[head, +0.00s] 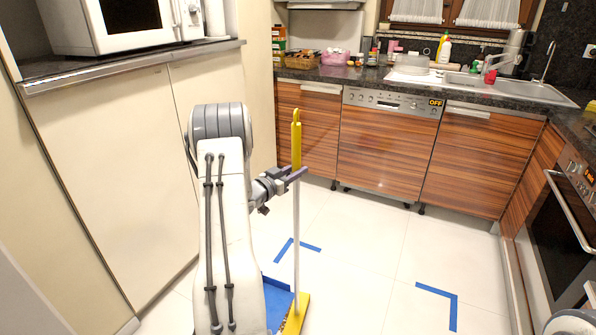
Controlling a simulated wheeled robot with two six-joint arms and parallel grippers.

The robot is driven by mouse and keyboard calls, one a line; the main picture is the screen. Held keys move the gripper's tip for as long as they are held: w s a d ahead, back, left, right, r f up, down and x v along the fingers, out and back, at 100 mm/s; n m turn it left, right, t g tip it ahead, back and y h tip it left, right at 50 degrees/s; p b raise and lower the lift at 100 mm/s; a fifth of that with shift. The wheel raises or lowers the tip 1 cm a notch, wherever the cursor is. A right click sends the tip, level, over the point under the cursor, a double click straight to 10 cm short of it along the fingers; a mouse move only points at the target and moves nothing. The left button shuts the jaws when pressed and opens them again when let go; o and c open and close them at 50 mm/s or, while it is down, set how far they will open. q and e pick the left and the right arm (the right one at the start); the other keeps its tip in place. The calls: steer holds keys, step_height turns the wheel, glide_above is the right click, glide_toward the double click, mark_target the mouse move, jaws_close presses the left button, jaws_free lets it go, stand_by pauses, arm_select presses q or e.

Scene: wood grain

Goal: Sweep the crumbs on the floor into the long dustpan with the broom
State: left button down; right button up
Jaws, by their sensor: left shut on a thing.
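My left gripper (294,177) is shut on the upright pole of what looks like the long dustpan (297,215). It has a yellow grip at the top, a thin grey pole, and a yellow and blue lower part at the floor. My left arm hides part of the blue section, so I cannot fully tell its shape. No separate broom shows in the head view, and I cannot make out any crumbs on the pale floor. My right gripper is not in view; only a piece of my arm shows at the lower right corner.
Blue tape corners mark the pale tile floor (365,250), one behind the pole (297,246) and one at the right (453,298). Wooden cabinets with a dishwasher (388,145) stand behind. An oven (560,240) bounds the right, cream cabinets (110,150) the left. The middle floor is clear.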

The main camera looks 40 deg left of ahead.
arm_select(q)
steer(key=shift+a, duration=0.15)
steer(key=shift+s+a, duration=0.15)
steer(key=shift+a, duration=0.15)
stand_by(0.3)
steer(key=shift+s+a, duration=0.1)
steer(key=shift+a, duration=0.05)
steer(key=shift+s+a+r, duration=0.1)
steer(key=shift+a, duration=0.25)
steer(key=shift+a, duration=0.1)
stand_by(0.4)
steer(key=shift+s+a, duration=0.15)
steer(key=shift+a, duration=0.25)
steer(key=shift+s+a+p, duration=0.15)
steer(key=shift+a+p, duration=0.15)
steer(key=shift+a, duration=0.15)
